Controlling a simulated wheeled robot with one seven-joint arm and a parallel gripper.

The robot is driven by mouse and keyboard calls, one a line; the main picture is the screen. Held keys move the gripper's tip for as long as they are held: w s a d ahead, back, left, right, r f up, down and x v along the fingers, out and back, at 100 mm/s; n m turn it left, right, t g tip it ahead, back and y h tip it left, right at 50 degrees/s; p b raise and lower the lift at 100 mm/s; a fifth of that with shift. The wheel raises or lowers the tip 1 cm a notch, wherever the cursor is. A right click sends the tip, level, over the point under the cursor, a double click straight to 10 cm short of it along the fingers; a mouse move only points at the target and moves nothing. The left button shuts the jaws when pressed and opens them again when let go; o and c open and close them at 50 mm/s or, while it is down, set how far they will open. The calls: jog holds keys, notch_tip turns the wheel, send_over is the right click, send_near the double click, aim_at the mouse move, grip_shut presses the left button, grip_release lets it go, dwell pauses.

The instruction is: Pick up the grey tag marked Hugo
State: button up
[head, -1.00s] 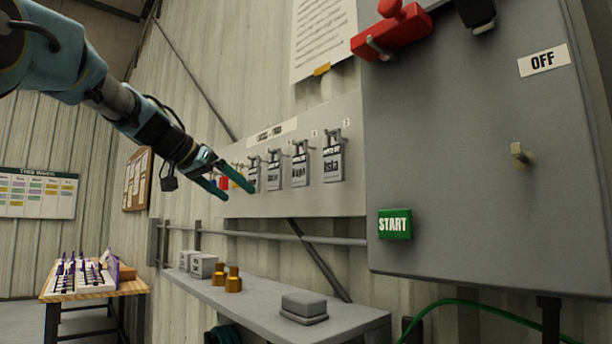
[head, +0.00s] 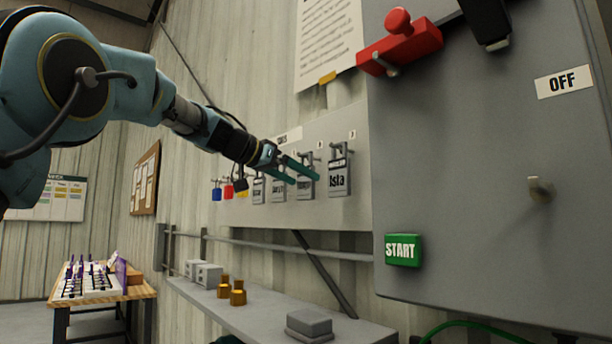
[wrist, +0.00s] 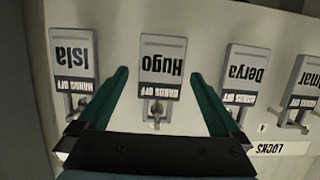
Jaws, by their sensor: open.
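The grey tag marked Hugo (wrist: 162,66) hangs on a peg of the pale board, upside down in the wrist view. It shows between my open fingers there, with a bare gap on both sides. In the head view the Hugo tag (head: 307,190) is partly covered by my teal fingers. My gripper (head: 306,180) reaches toward the board from the left, open and empty; it also shows in the wrist view (wrist: 160,74). I cannot tell the exact distance from the fingertips to the tag.
Grey tags marked Isla (wrist: 74,55) and Derya (wrist: 244,72) hang on either side. Blue (head: 216,193) and red (head: 228,191) tags hang farther left. A grey cabinet (head: 470,160) stands right of the board. A shelf (head: 262,318) holding small items runs below.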

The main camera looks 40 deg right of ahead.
aim_at(304, 180)
jog(key=p+x, duration=0.1)
jog(key=x, duration=0.2)
jog(key=shift+d, duration=0.1)
jog(key=c, duration=1.3)
